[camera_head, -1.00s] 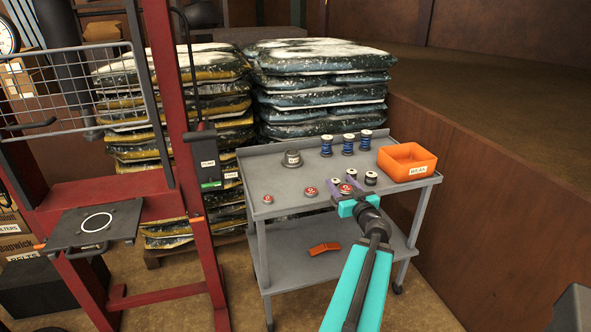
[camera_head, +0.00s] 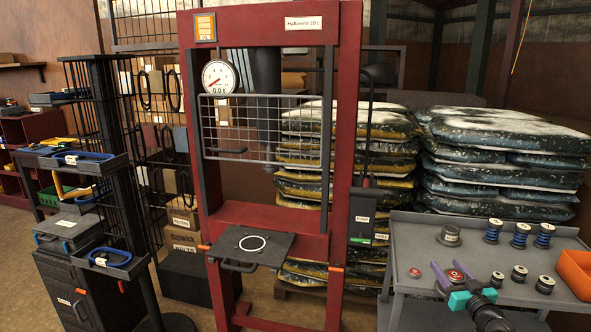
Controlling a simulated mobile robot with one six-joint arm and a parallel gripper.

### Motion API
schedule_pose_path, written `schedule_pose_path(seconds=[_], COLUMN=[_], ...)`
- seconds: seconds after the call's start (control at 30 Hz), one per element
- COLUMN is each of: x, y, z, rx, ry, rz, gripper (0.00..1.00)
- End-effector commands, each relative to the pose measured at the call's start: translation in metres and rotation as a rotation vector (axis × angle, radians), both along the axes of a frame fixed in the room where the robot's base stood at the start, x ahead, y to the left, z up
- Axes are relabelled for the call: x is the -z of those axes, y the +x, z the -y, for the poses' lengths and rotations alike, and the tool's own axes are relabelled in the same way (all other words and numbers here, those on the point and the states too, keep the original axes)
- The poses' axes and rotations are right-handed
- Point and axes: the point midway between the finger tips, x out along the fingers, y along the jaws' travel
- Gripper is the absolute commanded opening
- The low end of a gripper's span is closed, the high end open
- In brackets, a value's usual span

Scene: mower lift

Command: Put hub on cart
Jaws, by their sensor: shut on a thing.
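The grey cart (camera_head: 405,226) stands at the right, cut off by the picture's edge. A grey flanged piece with a white label (camera_head: 449,236), which looks like the hub, stands upright on its top at the back left. My gripper (camera_head: 457,280) is low over the front of the cart top, its purple jaws around a small red-topped round part (camera_head: 456,274). It is shut on this part; whether the part touches the top cannot be told. Another small red-topped part (camera_head: 414,272) lies to the left.
Several blue springs (camera_head: 520,235) and dark rollers (camera_head: 519,273) stand on the cart, with an orange bin (camera_head: 575,273) at right. A red press (camera_head: 348,130) with a dark plate (camera_head: 250,244) stands left of the cart. Stacked sacks (camera_head: 500,165) are behind. A tool rack (camera_head: 95,120) stands left.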

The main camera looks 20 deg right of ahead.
Motion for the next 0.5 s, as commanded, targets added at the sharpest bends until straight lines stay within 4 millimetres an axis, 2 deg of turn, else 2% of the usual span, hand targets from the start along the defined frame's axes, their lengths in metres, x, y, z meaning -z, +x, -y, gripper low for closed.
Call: schedule_pose_path(seconds=[0.1,0.5], x=[0.000,0.007], y=[0.026,0.095], z=[-0.027,-0.119], rx=[-0.071,-0.299], ry=[-0.001,-0.003], rz=[0.003,0.002], gripper=[0.00,0.00])
